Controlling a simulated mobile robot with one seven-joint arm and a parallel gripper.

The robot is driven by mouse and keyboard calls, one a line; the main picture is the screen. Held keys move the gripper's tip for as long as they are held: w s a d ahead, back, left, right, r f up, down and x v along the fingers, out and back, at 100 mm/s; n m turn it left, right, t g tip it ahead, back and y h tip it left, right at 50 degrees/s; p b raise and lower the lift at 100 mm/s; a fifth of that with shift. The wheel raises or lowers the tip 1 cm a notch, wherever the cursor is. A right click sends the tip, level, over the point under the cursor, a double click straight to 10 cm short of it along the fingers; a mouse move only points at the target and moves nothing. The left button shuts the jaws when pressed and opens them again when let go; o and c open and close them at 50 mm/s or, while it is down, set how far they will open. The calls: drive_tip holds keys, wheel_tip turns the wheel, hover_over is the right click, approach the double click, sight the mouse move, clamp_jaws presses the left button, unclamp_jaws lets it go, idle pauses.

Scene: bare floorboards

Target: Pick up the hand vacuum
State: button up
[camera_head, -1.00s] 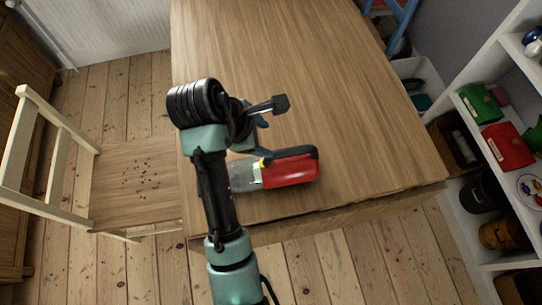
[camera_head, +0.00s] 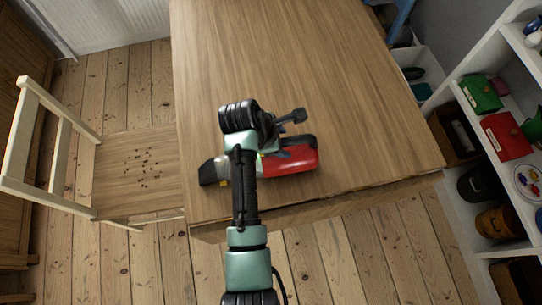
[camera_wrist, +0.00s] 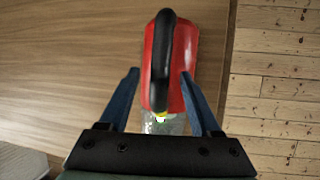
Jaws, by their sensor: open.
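The hand vacuum (camera_head: 291,160) lies on the wooden table near its front edge. It has a red body, a black handle on top and a dark nozzle at the left; my arm hides its middle in the head view. In the wrist view the red vacuum (camera_wrist: 154,84) lies between the two blue fingers, its black handle running lengthwise. My gripper (camera_wrist: 158,76) is open, one finger on each side of the vacuum; whether the fingers touch it I cannot tell. In the head view my gripper (camera_head: 278,132) is above the vacuum.
The wooden table (camera_head: 300,60) is otherwise bare, with free room behind the vacuum. A wooden chair (camera_head: 135,175) stands at the table's left. A white shelf (camera_head: 460,185) with boxes and pots stands at the right.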

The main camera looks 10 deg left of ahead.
drive_tip(key=shift+w+d+f, duration=0.2)
drive_tip(key=shift+d+f, duration=0.05)
drive_tip(key=shift+f, duration=0.35)
clamp_jaws()
idle(0.9)
drive_tip(key=shift+w+r, duration=0.1)
drive_tip(key=shift+r, duration=0.05)
